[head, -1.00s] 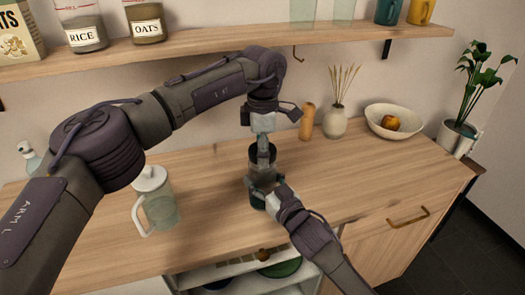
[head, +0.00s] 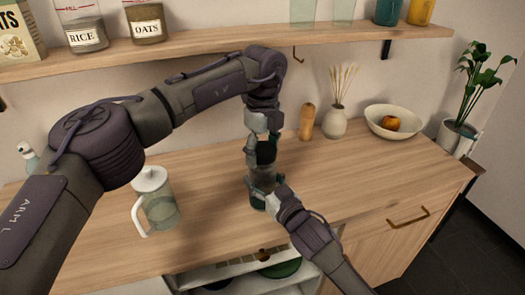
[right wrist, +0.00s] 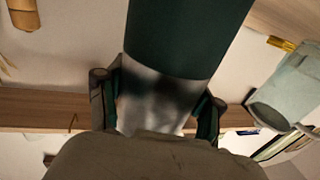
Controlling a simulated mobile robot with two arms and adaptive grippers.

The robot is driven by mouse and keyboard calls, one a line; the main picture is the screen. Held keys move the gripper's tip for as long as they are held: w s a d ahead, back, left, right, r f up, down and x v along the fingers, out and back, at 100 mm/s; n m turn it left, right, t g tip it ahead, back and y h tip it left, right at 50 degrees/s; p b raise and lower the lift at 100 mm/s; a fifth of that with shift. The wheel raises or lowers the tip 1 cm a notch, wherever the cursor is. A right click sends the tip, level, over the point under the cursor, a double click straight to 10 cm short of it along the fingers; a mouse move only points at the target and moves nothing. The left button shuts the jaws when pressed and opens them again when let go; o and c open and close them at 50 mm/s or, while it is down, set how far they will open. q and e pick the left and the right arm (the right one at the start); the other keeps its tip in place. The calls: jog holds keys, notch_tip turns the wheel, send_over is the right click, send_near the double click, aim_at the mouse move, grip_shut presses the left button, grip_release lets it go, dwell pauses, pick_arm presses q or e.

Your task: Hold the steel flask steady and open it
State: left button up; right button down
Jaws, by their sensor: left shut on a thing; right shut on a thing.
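The steel flask (head: 263,178) stands upright on the counter, with a dark top and a dark green base. My left gripper (head: 262,155) comes down from above and is shut on the dark cap (head: 266,152), one finger on each side. I cannot tell whether the cap is still seated. My right gripper (head: 264,187) is shut around the flask body from the front right. In the right wrist view the flask's bare steel band (right wrist: 155,95) lies between the right fingers (right wrist: 155,108), beside its dark green part. The cap is not visible there.
A glass pitcher with a white lid (head: 157,205) stands left of the flask. A wooden mill (head: 307,122), a reed vase (head: 335,122) and a bowl (head: 393,122) with fruit stand behind right. A shelf (head: 210,55) runs above. The counter's right side is clear.

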pick_arm(q)
jog(key=n, duration=1.2)
jog(key=shift+n, duration=0.4)
jog(key=o, duration=1.3)
jog(key=shift+c, duration=0.2)
jog(key=shift+r, duration=0.1)
